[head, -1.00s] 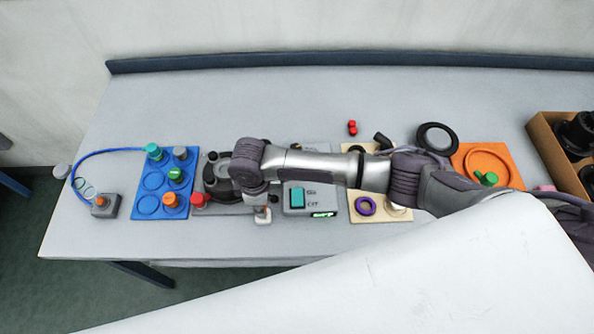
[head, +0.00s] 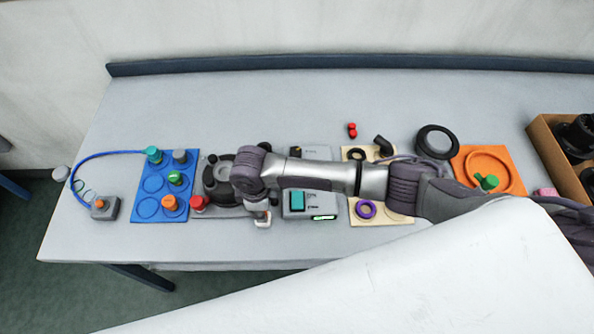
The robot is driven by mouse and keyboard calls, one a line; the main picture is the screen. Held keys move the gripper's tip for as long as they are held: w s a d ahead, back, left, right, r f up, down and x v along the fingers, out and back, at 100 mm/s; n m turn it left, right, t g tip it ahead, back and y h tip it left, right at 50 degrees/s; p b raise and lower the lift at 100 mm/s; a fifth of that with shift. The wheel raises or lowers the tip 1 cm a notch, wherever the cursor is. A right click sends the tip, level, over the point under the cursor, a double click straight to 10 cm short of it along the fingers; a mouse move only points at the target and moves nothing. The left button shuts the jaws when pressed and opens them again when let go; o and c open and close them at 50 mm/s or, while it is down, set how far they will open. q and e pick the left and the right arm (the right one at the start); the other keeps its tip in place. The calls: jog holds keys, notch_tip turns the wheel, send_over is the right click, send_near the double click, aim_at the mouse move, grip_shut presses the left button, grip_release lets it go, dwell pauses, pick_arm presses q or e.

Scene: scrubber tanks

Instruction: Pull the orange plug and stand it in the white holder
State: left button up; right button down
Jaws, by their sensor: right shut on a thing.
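An orange plug (head: 169,203) sits in the front right part of the blue board (head: 143,210). A smaller orange cap (head: 100,204) tops the grey box to its left. My right gripper (head: 262,217) points down at the front edge of the dark grey plate, between the red knob and the grey switch box. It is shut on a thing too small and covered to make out. A small whitish piece shows at its tips; I cannot tell whether it is the white holder or part of the gripper. My left gripper is not in view.
Teal, grey and green plugs also stand on the blue board. A red knob (head: 199,203) is close left of my gripper, and the grey switch box (head: 297,207) close right. A purple ring (head: 366,209) lies on the beige board. The table's back is mostly clear.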

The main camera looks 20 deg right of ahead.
jog(key=shift+f, duration=0.1)
dwell(0.3)
jog(key=shift+f+b, duration=0.65)
jog(key=shift+f, duration=0.3)
jog(key=shift+c, duration=2)
grip_release()
jog(key=shift+r, duration=0.1)
notch_tip(320, 180, up, 3)
jog(key=p, duration=0.3)
notch_tip(320, 180, up, 3)
jog(key=shift+f+p, duration=0.2)
jog(key=shift+p, duration=0.3)
jog(key=shift+r, duration=1.35)
